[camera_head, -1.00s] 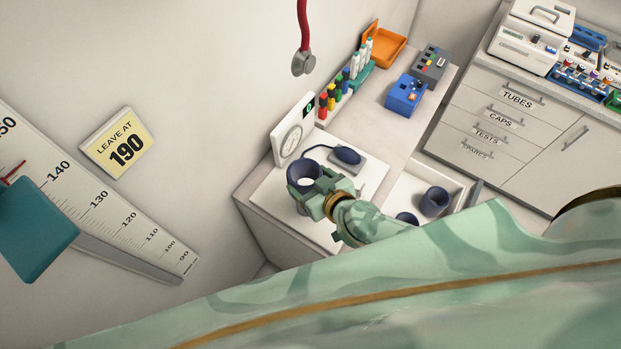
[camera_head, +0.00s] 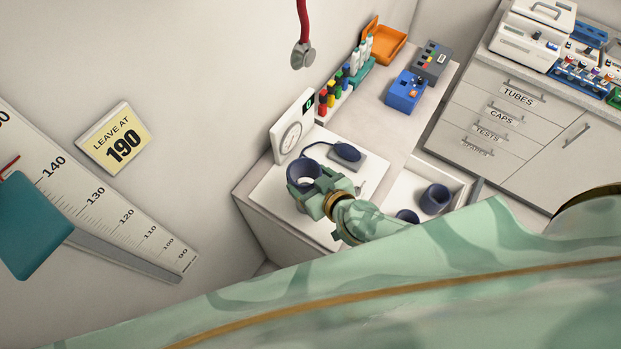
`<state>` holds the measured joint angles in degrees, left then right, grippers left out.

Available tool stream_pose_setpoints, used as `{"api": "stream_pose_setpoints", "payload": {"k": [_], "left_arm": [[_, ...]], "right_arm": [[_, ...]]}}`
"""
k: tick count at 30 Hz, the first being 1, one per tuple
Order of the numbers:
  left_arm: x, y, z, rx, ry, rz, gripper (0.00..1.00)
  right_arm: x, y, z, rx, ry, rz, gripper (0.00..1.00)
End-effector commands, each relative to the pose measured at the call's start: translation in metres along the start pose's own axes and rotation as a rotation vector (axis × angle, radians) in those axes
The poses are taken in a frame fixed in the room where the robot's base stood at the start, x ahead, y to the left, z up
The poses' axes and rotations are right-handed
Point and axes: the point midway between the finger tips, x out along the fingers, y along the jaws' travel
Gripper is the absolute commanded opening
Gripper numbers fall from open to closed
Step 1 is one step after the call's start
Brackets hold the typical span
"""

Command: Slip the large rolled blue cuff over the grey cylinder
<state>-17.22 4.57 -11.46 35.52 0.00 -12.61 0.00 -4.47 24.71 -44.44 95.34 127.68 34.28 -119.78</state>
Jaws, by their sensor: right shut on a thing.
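A rolled dark blue cuff (camera_head: 292,174) is at the front left of the white board, near the wall. My right gripper (camera_head: 315,190) is shut on its near right side. The cuff's opening faces up and shows a pale inside. I cannot tell whether that pale area is the grey cylinder's top or the board below. Two other blue cuffs, one (camera_head: 436,199) and a partly hidden one (camera_head: 407,216), are in the white tray (camera_head: 461,187) to the right. My left gripper is out of view.
A dark blue bulb (camera_head: 345,152) on a grey pad lies just behind the cuff. A white dial gauge (camera_head: 291,138) stands at the back left. A blue box (camera_head: 405,91) and a rack of bottles (camera_head: 350,85) are farther back. A red tube (camera_head: 303,25) hangs above.

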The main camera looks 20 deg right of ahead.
Motion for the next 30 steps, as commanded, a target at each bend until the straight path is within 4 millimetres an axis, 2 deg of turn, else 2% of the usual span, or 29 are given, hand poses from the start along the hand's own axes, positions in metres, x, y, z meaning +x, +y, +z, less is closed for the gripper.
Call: {"api": "stream_pose_setpoints", "payload": {"k": [30], "left_arm": [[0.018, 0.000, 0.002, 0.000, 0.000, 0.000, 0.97]], "right_arm": [[0.013, 0.000, 0.022, 0.000, 0.001, 0.000, 0.51]]}}
